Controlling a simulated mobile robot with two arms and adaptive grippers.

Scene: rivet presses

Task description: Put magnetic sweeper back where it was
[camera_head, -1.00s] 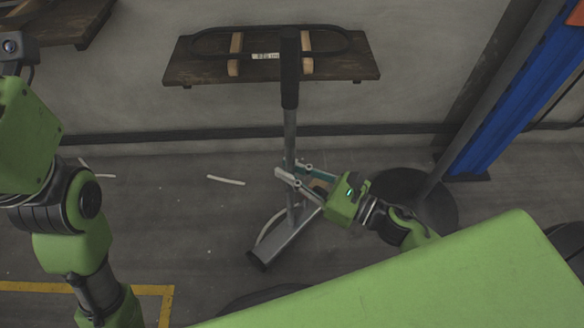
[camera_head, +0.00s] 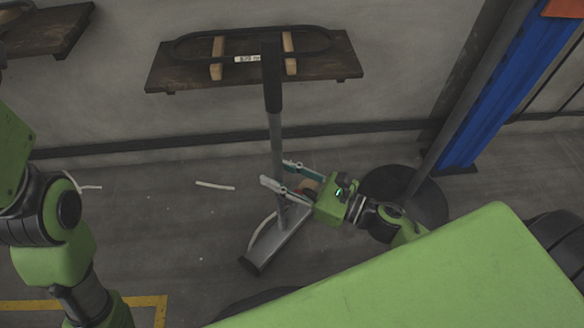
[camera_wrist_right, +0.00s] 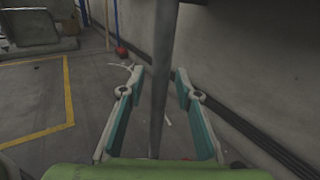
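The magnetic sweeper stands near upright on the floor in the head view, with a black handle, a grey shaft (camera_head: 275,135) and a long grey base (camera_head: 275,243). Its shaft also runs down the middle of the right wrist view (camera_wrist_right: 162,80). My right gripper (camera_head: 280,174) is low at the shaft, reaching in from the right. In the right wrist view its two teal-lined fingers (camera_wrist_right: 158,88) are spread on either side of the shaft, with gaps showing on both sides. My left arm is at the left edge; its gripper is out of view.
A dark wooden shelf (camera_head: 335,68) with a black loop and wooden blocks is on the wall behind the handle. A round black base (camera_head: 425,205) with a grey post and a blue column (camera_head: 485,120) stand to the right. White strips lie on the floor.

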